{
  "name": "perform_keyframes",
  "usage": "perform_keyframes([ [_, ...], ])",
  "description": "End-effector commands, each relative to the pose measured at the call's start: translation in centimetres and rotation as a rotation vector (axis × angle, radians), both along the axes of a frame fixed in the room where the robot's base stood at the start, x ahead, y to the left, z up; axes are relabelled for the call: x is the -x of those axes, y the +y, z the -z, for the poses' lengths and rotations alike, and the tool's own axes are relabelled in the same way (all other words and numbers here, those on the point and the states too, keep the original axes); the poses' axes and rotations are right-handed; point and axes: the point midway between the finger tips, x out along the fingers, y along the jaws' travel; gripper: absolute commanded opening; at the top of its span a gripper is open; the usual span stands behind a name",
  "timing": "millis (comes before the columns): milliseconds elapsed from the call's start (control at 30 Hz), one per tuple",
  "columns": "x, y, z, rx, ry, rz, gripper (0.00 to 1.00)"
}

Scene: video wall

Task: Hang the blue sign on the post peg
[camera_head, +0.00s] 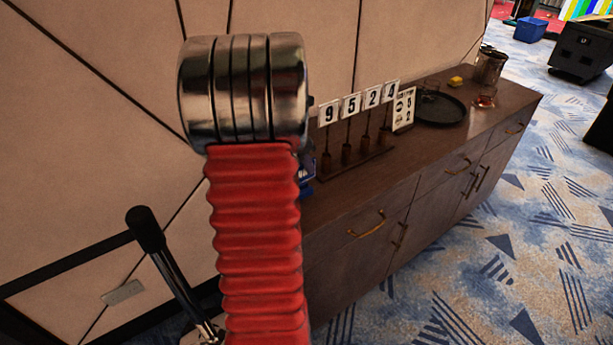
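A small blue piece (307,187) with pale marks shows on the near left end of the sideboard, just right of my red arm. Most of it is hidden, so I cannot tell if it is the blue sign. A wooden rack (352,165) on the sideboard holds a row of upright posts. White number signs top them: a 9 (329,112), a 5 (351,105), a 2 (373,98) and a 4 (391,91). No bare post peg is visible; my arm hides the area left of the 9. My gripper is not in view.
The brown sideboard (420,180) stands along the panelled wall. It bears a white card (404,108), black tray (440,108), yellow block (455,82) and metal bucket (489,67). A black upright bar (165,260) stands lower left. Carpet (480,280) at right is clear.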

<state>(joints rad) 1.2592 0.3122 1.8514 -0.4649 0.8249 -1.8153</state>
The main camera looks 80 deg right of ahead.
Motion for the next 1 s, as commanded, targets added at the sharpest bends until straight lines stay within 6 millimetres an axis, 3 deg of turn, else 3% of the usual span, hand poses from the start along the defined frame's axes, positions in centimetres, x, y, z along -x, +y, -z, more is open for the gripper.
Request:
perform_keyframes([
  [267,0.0,0.0,3.6,-0.002,0.0,-0.001,0.0],
  [733,0.1,0.0,4.1,-0.001,0.0,0.001,0.0],
  [1000,0.1,0.0,4.1,0.0,-0.001,0.001,0.23],
])
